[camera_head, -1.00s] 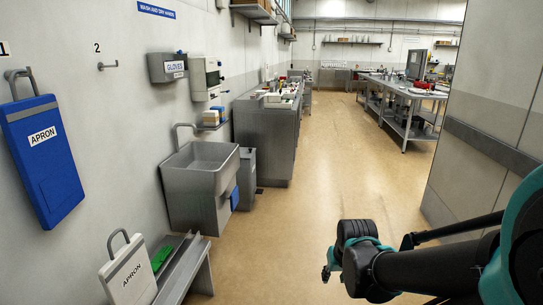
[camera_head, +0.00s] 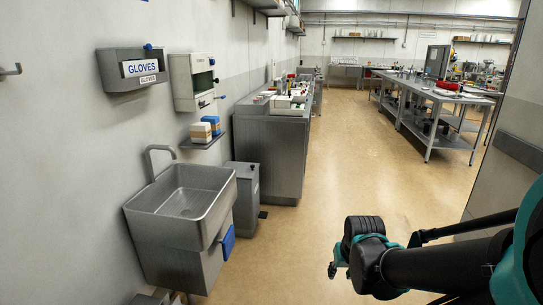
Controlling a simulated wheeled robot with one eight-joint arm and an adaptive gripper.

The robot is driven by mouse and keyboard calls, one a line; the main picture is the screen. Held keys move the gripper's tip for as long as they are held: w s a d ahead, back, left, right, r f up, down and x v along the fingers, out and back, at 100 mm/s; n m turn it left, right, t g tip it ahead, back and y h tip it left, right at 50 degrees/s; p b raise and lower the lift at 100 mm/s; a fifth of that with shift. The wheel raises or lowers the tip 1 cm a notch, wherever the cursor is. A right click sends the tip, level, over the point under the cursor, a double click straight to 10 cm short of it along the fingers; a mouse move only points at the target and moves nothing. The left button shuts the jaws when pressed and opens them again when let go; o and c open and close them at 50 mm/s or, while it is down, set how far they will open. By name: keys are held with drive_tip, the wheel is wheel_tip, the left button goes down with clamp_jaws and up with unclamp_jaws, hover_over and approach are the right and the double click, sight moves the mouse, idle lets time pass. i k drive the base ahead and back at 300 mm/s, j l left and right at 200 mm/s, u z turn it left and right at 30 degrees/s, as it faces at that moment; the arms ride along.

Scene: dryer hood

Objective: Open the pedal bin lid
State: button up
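The pedal bin (camera_head: 245,200) is a tall grey box on the floor between the sink and the long cabinet. Its top looks flat and closed. A small dark pedal (camera_head: 262,214) shows low at its right side. The sink hides part of the bin's left side. My gripper (camera_head: 336,270) is at the lower right, in front of and to the right of the bin, well apart from it. Its fingers are small and mostly hidden behind my wrist, so I cannot tell their opening.
A steel sink (camera_head: 205,217) with a blue knee panel (camera_head: 228,243) juts from the left wall. A grey cabinet (camera_head: 272,155) stands beyond the bin. The tan floor (camera_head: 335,190) is clear down the middle. A steel table (camera_head: 436,107) and a wall edge (camera_head: 519,148) are at right.

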sight(243, 171)
drive_tip(key=i, duration=1.9)
drive_tip(key=i+l+u, duration=0.2)
drive_tip(key=i, duration=0.35)
drive_tip(key=i+u, duration=0.25)
drive_tip(key=i, duration=0.3)
